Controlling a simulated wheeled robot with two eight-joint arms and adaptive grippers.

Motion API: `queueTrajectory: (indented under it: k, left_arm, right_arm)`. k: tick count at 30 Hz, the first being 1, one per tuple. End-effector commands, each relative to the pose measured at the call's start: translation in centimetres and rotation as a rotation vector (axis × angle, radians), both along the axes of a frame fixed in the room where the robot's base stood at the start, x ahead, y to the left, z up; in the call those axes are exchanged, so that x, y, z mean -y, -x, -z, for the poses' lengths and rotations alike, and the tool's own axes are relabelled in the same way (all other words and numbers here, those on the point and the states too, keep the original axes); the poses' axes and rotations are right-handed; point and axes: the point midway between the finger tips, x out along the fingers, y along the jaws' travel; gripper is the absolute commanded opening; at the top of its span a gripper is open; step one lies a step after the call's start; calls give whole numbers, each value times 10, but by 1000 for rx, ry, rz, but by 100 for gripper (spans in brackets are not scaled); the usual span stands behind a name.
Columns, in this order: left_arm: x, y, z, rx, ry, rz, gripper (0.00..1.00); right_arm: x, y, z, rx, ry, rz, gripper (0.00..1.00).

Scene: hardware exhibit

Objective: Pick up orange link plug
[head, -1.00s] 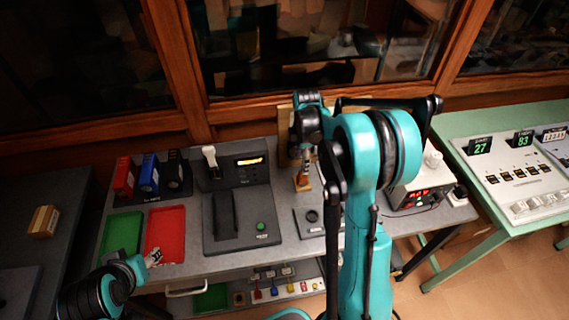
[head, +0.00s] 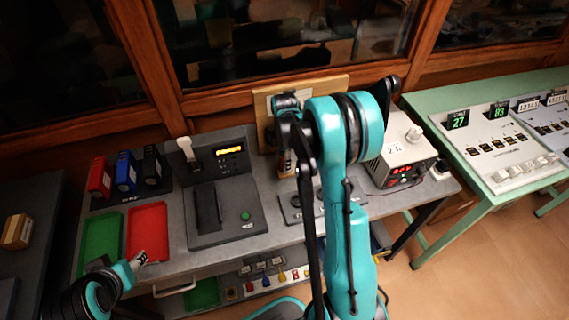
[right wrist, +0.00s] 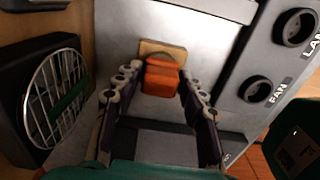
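The orange link plug (right wrist: 161,78) stands in a small wooden-coloured base on a grey panel in the right wrist view. My right gripper (right wrist: 160,74) is open, with one finger on each side of the plug and a narrow gap showing on both sides. In the head view my right gripper (head: 286,160) points down at the back of the grey bench, and my arm hides most of the plug there. My left gripper (head: 140,261) is at the lower left, near the red tray. It is too small to tell whether its fingers are open.
The grey bench (head: 175,262) holds a green tray (head: 100,240), a red tray (head: 147,230), several coloured blocks and a console (head: 222,205). A white box with a red display (head: 400,160) stands to the right of my right arm. A round grille (right wrist: 55,90) is left of the plug.

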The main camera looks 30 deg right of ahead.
Motion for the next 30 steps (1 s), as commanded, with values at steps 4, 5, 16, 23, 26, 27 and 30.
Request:
queueTrajectory:
  k: [4,5,16,23,26,27,30]
  left_arm:
    - [0,0,0,0,0,0,49]
    - [0,0,0,0,0,0,49]
    - [0,0,-4,0,0,0,49]
    - [0,0,-19,0,0,0,49]
    - [0,0,-24,0,0,0,49]
    - [0,0,-27,0,0,0,49]
    - [0,0,-34,0,0,0,49]
  right_arm:
    - [0,0,0,0,0,0,7]
    - [0,0,0,0,0,0,7]
    - [0,0,-8,0,0,0,7]
    - [0,0,-44,0,0,0,7]
    - [19,13,-56,0,0,6,7]
    - [26,19,-62,0,0,5,7]
    - [47,33,-77,0,0,7,7]
